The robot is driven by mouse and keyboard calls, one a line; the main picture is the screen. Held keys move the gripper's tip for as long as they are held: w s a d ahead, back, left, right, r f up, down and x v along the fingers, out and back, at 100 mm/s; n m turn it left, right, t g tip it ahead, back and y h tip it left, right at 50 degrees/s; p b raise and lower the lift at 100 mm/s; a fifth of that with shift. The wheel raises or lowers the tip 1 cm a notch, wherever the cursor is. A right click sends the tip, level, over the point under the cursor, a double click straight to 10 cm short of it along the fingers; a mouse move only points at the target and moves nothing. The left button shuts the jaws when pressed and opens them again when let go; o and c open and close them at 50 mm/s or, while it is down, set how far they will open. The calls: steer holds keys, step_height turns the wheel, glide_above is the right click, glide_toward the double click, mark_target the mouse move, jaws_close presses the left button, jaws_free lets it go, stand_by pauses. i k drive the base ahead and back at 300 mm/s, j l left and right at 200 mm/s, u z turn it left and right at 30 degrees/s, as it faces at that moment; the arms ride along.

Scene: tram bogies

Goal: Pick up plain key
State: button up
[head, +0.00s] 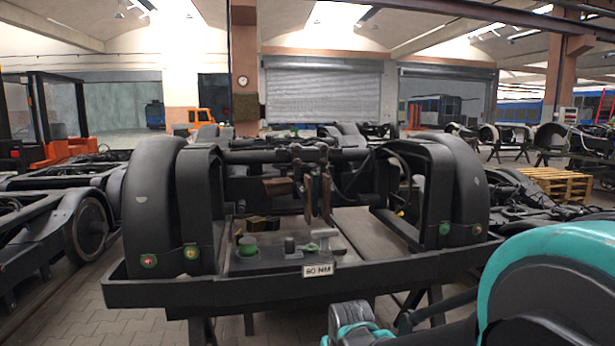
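I cannot pick out the plain key for certain. Small parts lie on the flat tray (270,265) at the front middle of the bogie frame. Among them are a pale grey-green part with a bar-like top (324,234), a short dark grey cylinder (290,245) and a green round part (247,246). Any of these may be the key or hide it. My teal and dark arm fills the lower right. Its end, which looks like my gripper (352,325), is cut off by the bottom edge, in front of and below the tray. Its fingers do not show clearly.
The black bogie frame (190,292) has a raised front beam with a "60 NM" label (318,270). Tall curved wheel covers (150,205) stand left and right of the tray. Brown hanging parts (318,192) are above and behind it. Wooden pallets (555,184) lie far right.

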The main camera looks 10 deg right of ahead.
mark_target(324, 234)
steer(key=i+l+z, duration=0.65)
steer(key=l, duration=0.2)
steer(key=i+l+z, duration=0.35)
steer(key=k+u, duration=0.1)
steer(key=u, duration=1.2)
